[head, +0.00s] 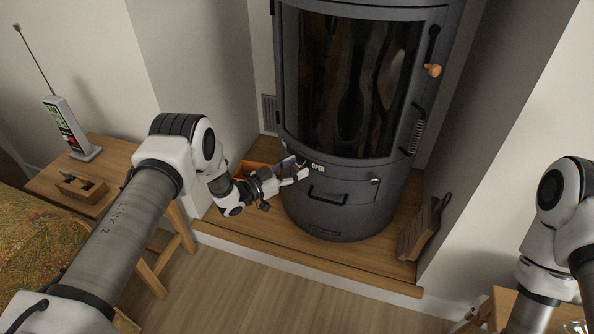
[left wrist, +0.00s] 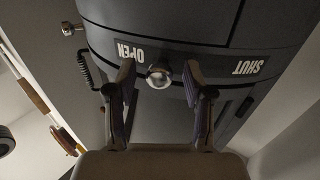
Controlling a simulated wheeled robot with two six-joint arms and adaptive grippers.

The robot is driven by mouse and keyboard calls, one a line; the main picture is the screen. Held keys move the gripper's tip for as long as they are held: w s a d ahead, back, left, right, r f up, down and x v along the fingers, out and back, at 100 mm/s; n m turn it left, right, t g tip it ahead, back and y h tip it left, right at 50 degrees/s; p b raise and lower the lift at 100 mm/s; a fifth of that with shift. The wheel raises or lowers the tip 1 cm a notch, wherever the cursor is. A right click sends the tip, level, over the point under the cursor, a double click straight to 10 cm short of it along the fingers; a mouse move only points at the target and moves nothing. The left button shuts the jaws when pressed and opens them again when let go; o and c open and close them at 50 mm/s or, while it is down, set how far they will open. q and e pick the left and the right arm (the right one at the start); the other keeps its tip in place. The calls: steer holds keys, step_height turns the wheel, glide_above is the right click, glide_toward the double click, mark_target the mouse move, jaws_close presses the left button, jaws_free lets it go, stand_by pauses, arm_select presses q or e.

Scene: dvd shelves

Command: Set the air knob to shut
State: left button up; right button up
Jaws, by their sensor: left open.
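The dark grey stove (head: 345,205) stands in the corner alcove. In the left wrist view a round shiny air knob (left wrist: 158,76) sits on the stove's curved front, close to the OPEN label (left wrist: 129,52). The SHUT label (left wrist: 247,66) is farther off to the right in that view. My left gripper (left wrist: 160,85) is open, with one fingertip on each side of the knob; I cannot tell whether they touch it. My right gripper is out of view.
A side table (head: 112,155) stands left.

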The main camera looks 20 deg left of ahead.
mark_target(291, 151)
arm_select(q)
steer(key=shift+w+d, duration=0.25)
steer(key=shift+w, duration=0.1)
jaws_close()
steer(key=w+a+b, duration=0.2)
steer(key=a, duration=0.1)
steer(key=w+a+b, duration=0.1)
steer(key=a, duration=0.1)
steer(key=shift+a+f+b, duration=0.15)
steer(key=shift+f+b, duration=0.05)
steer(key=shift+b, duration=0.1)
steer(key=shift+a+r, duration=0.15)
steer(key=shift+a, duration=0.1)
steer(key=shift+w+r, duration=0.1)
steer(key=shift+r, duration=0.05)
steer(key=shift+c, duration=0.5)
jaws_free()
steer(key=shift+o, duration=0.5)
steer(key=shift+a, duration=0.1)
